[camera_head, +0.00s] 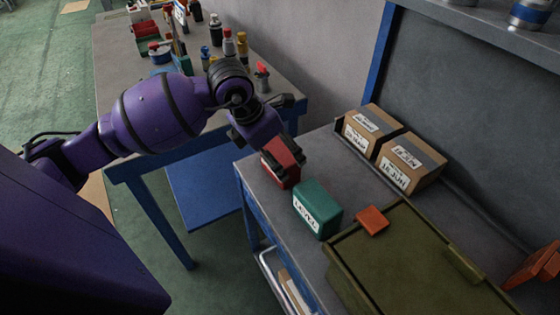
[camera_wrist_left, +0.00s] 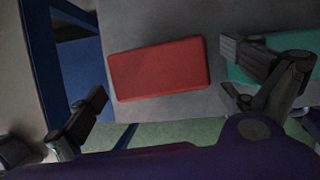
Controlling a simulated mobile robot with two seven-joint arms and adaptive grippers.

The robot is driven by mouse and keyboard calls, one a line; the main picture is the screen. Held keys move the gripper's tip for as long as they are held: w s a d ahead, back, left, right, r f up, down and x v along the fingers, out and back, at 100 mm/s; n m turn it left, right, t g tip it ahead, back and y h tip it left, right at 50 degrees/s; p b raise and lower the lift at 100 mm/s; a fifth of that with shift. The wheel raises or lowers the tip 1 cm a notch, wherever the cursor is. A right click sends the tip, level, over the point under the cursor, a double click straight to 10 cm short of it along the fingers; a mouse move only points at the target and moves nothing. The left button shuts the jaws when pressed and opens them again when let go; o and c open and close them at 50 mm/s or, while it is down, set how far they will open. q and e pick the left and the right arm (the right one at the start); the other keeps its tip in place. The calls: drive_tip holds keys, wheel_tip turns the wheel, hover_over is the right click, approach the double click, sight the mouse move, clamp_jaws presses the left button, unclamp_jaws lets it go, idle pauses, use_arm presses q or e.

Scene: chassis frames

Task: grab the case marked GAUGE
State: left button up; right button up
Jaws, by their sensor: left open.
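A red case (camera_head: 284,177) sits at the near left corner of the grey bench, partly behind my left gripper (camera_head: 288,146). No label on it can be read. In the left wrist view the red case (camera_wrist_left: 160,70) lies between the spread fingers of my left gripper (camera_wrist_left: 166,78), which is open and holds nothing. A green case (camera_head: 318,205) stands just right of the red one; its white label seems to read LEVEL. Its edge shows by the right finger in the wrist view (camera_wrist_left: 285,45). I see no readable GAUGE mark. My right gripper is out of view.
Two cardboard boxes (camera_head: 407,165) stand at the back of the bench. An olive crate lid (camera_head: 410,265) with an orange piece (camera_head: 371,220) fills the right front. Another table (camera_head: 112,60) with bottles and tools stands beyond my left arm.

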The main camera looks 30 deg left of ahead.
use_arm(q)
drive_tip(key=shift+x, duration=1.55)
drive_tip(key=shift+w, duration=0.1)
drive_tip(key=c, duration=0.7)
drive_tip(key=shift+r, duration=0.1)
drive_tip(key=c, duration=0.7)
use_arm(e)
drive_tip(key=shift+w+r, duration=0.15)
drive_tip(key=shift+w, duration=0.15)
use_arm(q)
drive_tip(key=shift+o, duration=0.2)
drive_tip(key=shift+r, duration=0.1)
